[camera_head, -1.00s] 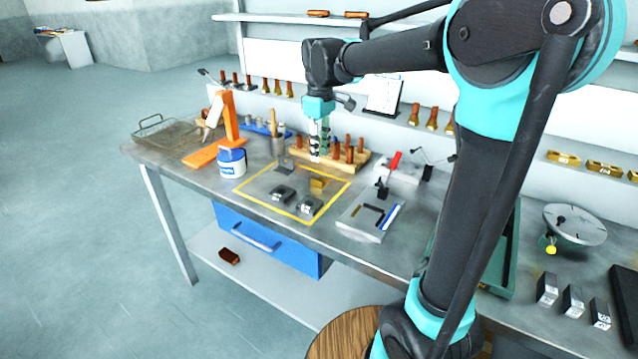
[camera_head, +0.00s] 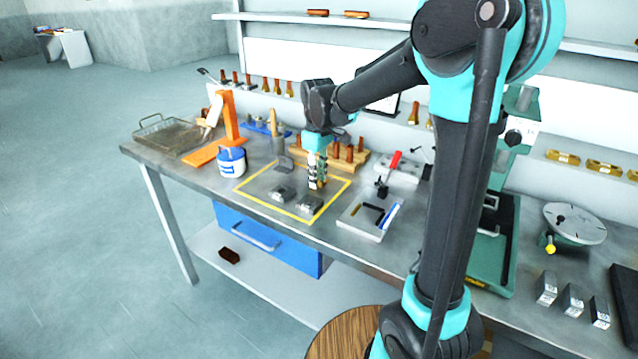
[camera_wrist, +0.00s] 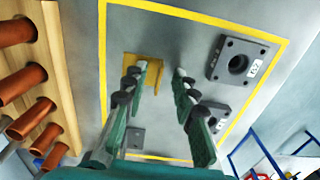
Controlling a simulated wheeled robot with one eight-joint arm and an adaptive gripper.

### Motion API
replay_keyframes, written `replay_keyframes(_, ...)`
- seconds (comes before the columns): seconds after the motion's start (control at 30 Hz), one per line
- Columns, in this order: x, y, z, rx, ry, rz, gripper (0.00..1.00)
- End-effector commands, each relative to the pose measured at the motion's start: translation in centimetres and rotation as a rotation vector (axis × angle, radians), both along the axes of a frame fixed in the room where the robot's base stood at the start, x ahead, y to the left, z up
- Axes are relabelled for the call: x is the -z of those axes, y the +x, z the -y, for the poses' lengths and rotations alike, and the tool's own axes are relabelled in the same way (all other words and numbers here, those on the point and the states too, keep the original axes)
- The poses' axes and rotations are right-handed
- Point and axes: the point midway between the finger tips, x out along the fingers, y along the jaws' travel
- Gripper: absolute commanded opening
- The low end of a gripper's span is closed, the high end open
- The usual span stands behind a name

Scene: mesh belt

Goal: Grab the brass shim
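The brass shim (camera_wrist: 156,68) is a small yellow piece lying on the grey bench inside a yellow taped rectangle. It shows in the wrist view ahead of my fingers, partly covered by the left finger. In the head view my gripper (camera_head: 316,187) hides it almost fully. My gripper is open, pointing down low over the taped area; in the wrist view its two fingertips (camera_wrist: 160,72) are apart, with part of the shim seen between them. I cannot tell whether the fingers touch it.
Two dark grey blocks with holes (camera_head: 283,194) (camera_head: 309,204) lie close by inside the tape (camera_head: 247,200). A wooden rack of brown cylinders (camera_head: 357,162) stands just behind.

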Motion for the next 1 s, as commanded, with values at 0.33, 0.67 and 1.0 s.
replay_keyframes(0.33, 0.0, 0.0, 0.0, 0.000, 0.000, 0.000, 0.00)
replay_keyframes(0.67, -0.1, 0.0, 0.0, 0.000, 0.000, 0.000, 0.00)
replay_keyframes(1.0, -1.6, 0.0, 0.0, 0.000, 0.000, 0.000, 0.00)
